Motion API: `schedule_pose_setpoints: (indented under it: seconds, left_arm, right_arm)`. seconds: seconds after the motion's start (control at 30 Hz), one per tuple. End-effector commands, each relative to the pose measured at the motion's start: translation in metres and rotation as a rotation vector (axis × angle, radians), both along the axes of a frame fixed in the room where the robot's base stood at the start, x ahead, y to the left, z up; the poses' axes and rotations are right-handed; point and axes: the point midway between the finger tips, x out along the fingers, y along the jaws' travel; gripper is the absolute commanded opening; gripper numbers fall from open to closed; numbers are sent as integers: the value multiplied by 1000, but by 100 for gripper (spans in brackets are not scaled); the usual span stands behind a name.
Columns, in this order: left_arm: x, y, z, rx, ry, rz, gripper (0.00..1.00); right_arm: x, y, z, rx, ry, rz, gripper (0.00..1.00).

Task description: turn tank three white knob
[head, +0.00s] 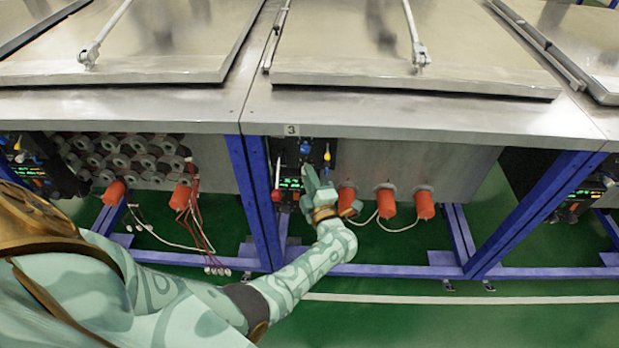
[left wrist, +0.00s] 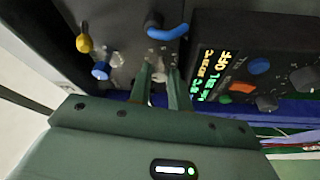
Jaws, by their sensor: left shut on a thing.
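Tank three, marked by a "3" label (head: 291,129), has a dark control panel on its front under the steel top. My left gripper (head: 310,176) reaches up to this panel from below. In the left wrist view its two narrow green fingers (left wrist: 162,78) are closed around a small pale knob (left wrist: 159,63), which seems to be the white knob. The fingers cover much of it, and its turn angle cannot be told. My right gripper is in neither view.
In the left wrist view, a blue bent handle (left wrist: 168,30) sits just above the fingers, with a yellow knob (left wrist: 83,43) and a blue knob (left wrist: 101,71) to the left. Orange cylinders (head: 386,200) hang right of my gripper.

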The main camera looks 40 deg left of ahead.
Motion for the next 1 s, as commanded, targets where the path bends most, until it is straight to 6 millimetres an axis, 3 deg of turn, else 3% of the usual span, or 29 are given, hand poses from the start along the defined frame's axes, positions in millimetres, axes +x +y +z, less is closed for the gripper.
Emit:
schedule_pose_setpoints:
  seconds: [0.4, 0.43, 0.5, 1.0]
  left_arm:
    - [0, -1, -1, 5, 7, -3, 0]
    - [0, -1, -1, 5, 7, -3, 22]
    - [0, -1, -1, 5, 7, -3, 41]
    - [-2, -2, -2, 4, 5, -2, 41]
  right_arm:
    - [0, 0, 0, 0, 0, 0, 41]
    - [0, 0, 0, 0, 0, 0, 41]
    - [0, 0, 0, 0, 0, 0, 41]
    - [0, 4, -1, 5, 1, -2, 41]
